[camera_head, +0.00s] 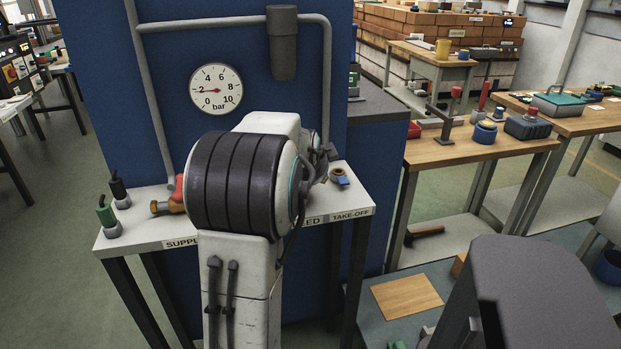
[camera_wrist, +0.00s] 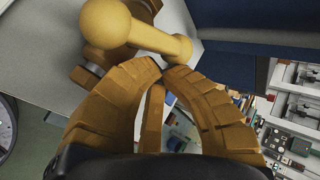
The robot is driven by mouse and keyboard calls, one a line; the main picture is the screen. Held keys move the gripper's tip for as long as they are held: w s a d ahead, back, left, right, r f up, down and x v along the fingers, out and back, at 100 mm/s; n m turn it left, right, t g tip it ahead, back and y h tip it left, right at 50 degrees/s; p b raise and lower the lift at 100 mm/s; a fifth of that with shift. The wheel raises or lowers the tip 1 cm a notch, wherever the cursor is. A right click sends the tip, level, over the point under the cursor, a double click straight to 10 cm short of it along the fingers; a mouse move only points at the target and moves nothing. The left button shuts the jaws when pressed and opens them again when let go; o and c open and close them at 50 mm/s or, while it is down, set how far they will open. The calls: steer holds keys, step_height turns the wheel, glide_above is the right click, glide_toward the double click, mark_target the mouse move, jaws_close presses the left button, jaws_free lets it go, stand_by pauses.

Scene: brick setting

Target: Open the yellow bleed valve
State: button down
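In the wrist view, the yellow bleed valve handle (camera_wrist: 150,38) is a rod with a round knob at its upper-left end. It lies across a brass-coloured valve body (camera_wrist: 88,76) on the pale bench top. My gripper (camera_wrist: 164,70) has brown ribbed fingers whose tips come together just below the handle in the picture. Nothing shows between the tips, and I cannot tell whether they touch the handle.
A gauge (camera_head: 216,90) on the blue panel (camera_head: 180,55) reads about 2 bar. A red-handled brass supply valve (camera_head: 168,206) and two capped fittings stand left of my arm. A take-off fitting (camera_head: 340,177) is at the right. Grey pipes run up the panel.

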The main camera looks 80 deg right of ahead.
steer(key=shift+w+d+f, duration=0.1)
steer(key=shift+d, duration=0.55)
steer(key=shift+b, duration=0.3)
steer(key=shift+w+d+r, duration=0.15)
steer(key=shift+d+r, duration=0.1)
steer(key=shift+r, duration=0.05)
stand_by(0.8)
steer(key=shift+a, duration=0.1)
